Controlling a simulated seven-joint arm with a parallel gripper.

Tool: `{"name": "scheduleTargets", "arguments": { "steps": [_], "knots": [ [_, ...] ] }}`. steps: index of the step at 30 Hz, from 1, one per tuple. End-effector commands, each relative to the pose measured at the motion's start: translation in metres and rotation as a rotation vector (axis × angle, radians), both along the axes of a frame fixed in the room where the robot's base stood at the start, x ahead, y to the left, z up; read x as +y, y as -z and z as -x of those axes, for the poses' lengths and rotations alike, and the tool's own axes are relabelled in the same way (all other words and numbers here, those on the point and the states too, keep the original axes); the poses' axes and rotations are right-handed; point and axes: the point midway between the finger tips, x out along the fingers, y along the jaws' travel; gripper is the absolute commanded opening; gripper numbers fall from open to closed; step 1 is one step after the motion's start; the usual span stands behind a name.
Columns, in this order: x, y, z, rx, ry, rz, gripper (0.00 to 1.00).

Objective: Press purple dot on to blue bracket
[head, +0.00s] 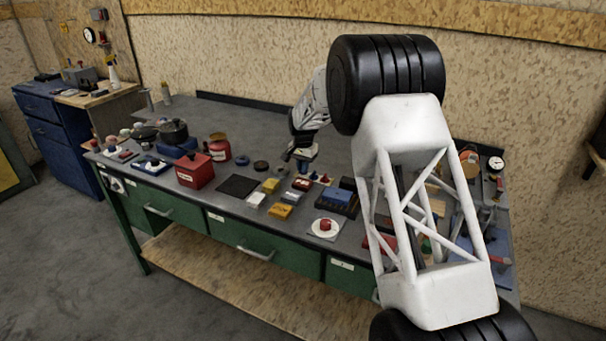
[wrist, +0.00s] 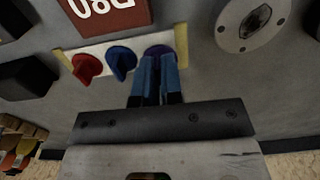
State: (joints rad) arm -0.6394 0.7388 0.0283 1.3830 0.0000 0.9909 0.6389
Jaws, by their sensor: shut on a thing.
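In the wrist view, a pale strip (wrist: 98,52) with yellowish ends holds a row of small pointed knobs: a red one (wrist: 87,68), a blue one (wrist: 121,61) and a purple one (wrist: 157,50). The purple one is the purple dot. My gripper (wrist: 160,62) is shut on the purple dot, which is largely hidden behind the blue fingers. The dot still appears in line with the strip; I cannot tell whether it is lifted. In the head view, my gripper (head: 302,160) is low over the bench, behind the knobs. I cannot pick out a blue bracket for certain.
A red block with white lettering (wrist: 112,12) lies just beyond the strip, and a round grey disc (wrist: 252,20) lies to its right. In the head view, a blue block (head: 338,195), a red box (head: 194,171) and yellow blocks (head: 280,211) crowd the bench (head: 240,205).

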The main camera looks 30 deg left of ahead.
Motion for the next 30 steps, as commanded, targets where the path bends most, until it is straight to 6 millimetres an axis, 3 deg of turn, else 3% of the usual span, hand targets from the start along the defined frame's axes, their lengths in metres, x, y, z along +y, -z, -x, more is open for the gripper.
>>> {"name": "scheduleTargets", "arguments": {
  "steps": [30],
  "knots": [
    [0.000, -0.029, 0.000, 0.000, 0.000, 0.000, 0.00]
  ]
}}
